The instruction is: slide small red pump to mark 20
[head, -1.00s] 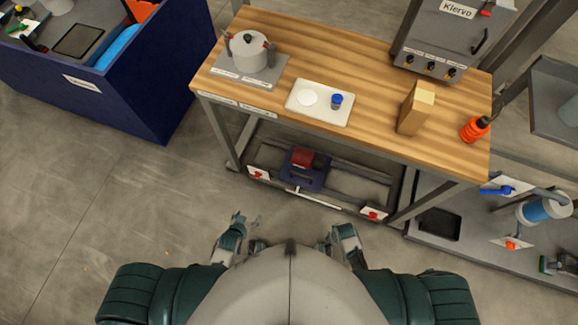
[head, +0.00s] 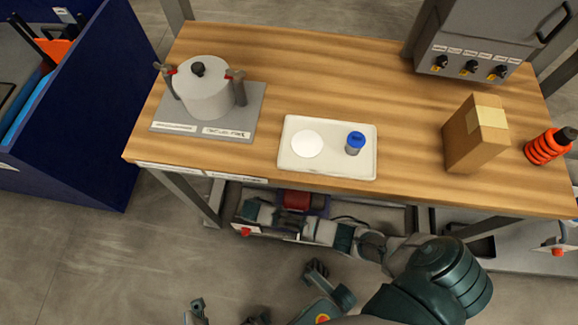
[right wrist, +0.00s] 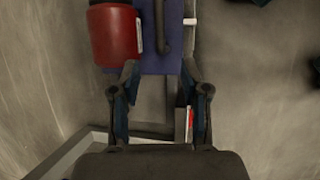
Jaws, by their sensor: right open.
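The small red pump (head: 297,201) sits on a dark blue base under the workbench, partly hidden by the bench edge and my right arm. In the right wrist view its red cylinder (right wrist: 115,35) is at upper left, on the blue base (right wrist: 150,62) with a dark handle-like bar. My right gripper (right wrist: 160,78) is open, its fingers apart at the near edge of the base, with nothing seen between them. In the head view my right arm reaches left in front of the pump. My left gripper (head: 197,308) is low in the head view, partly cut off. No mark 20 is readable.
The bench legs and front edge bound the space below.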

